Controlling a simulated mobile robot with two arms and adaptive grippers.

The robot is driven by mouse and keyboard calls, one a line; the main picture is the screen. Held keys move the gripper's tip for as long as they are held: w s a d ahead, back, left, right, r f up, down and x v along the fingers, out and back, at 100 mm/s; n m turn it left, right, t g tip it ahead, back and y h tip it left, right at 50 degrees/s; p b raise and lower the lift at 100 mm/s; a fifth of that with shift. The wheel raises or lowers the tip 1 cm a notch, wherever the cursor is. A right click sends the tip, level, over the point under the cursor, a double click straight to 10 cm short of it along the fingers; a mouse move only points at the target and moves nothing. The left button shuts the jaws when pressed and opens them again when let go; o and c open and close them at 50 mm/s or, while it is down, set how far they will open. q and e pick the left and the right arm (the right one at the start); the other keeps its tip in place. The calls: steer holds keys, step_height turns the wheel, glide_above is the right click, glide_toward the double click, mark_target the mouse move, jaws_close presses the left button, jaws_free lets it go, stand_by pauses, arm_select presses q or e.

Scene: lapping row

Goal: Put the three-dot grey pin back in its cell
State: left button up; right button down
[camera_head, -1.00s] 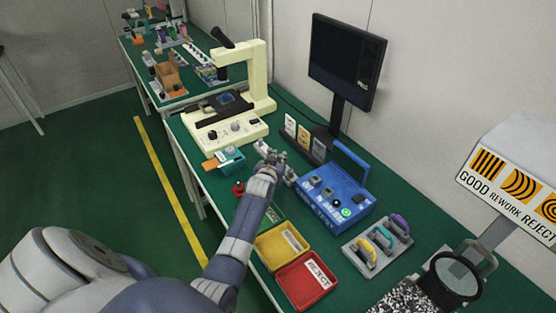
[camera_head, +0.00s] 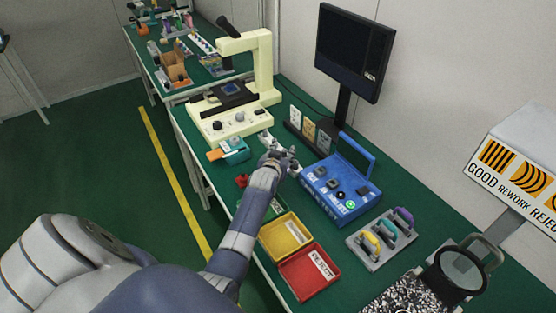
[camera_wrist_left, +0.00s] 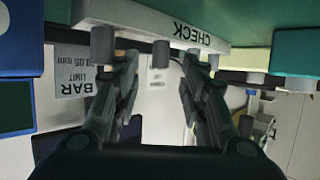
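A white rack (camera_wrist_left: 150,22) marked CHECK shows upside down in the left wrist view, with several grey pins along its edge. One grey pin (camera_wrist_left: 160,55) lies between my left gripper's fingertips (camera_wrist_left: 160,64), with a gap on both sides. Another grey pin (camera_wrist_left: 103,42) is beside the left-hand finger, and a third (camera_wrist_left: 254,78) is off to the right. No dots can be made out, so I cannot tell which pin has three. In the head view my left gripper (camera_head: 281,157) is over the white rack (camera_head: 266,140), hiding its middle.
A blue box (camera_head: 340,190) with a raised handle stands just right of the gripper. The cream microscope (camera_head: 225,122) is behind left. Yellow (camera_head: 285,237) and red (camera_head: 308,272) trays lie in front. Cards (camera_head: 308,132) and a monitor (camera_head: 350,52) stand behind.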

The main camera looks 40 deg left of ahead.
arm_select(q)
steer(key=v, duration=1.1)
steer(key=shift+s, duration=0.15)
stand_by(0.3)
